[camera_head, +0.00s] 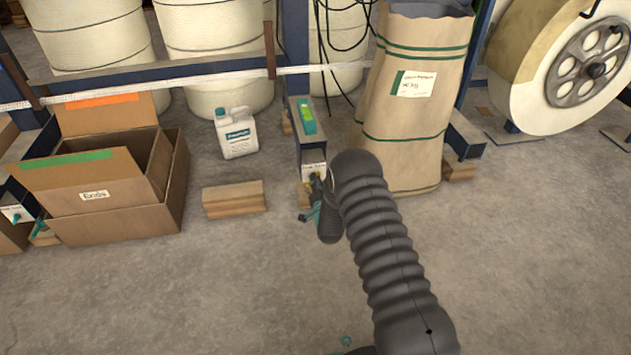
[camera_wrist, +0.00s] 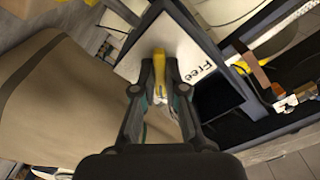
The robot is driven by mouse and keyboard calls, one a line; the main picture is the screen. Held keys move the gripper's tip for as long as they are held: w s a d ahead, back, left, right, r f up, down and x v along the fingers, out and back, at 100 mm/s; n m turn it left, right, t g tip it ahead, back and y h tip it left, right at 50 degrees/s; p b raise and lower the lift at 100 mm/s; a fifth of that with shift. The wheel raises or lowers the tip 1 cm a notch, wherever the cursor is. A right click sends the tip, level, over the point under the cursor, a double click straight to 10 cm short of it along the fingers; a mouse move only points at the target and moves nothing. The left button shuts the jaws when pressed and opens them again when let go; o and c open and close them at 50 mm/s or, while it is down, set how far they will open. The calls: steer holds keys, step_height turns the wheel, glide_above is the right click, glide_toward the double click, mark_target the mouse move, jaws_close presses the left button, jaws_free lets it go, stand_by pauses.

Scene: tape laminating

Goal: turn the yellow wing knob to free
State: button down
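The yellow wing knob (camera_wrist: 159,66) stands on a white plate (camera_wrist: 190,50) printed "Free" in the wrist view. Its wing points up the picture, to the left of the word. My gripper (camera_wrist: 160,72) has one dark finger on each side of the knob, and the fingers look closed in on it. The knob's lower part is hidden between the fingers. In the head view, my gripper (camera_head: 315,190) is at the end of a blue beam near the floor, and the knob there is a small yellow patch.
A large brown paper sack (camera_head: 411,100) stands close to the right of the knob; it fills the left of the wrist view. To the left are a wooden block (camera_head: 234,199), a white jug (camera_head: 236,133) and cardboard boxes (camera_head: 90,190).

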steer(key=shift+n, duration=0.3)
steer(key=n, duration=1.7)
steer(key=shift+n, duration=0.3)
stand_by(0.5)
steer(key=c, duration=1.2)
jaws_free()
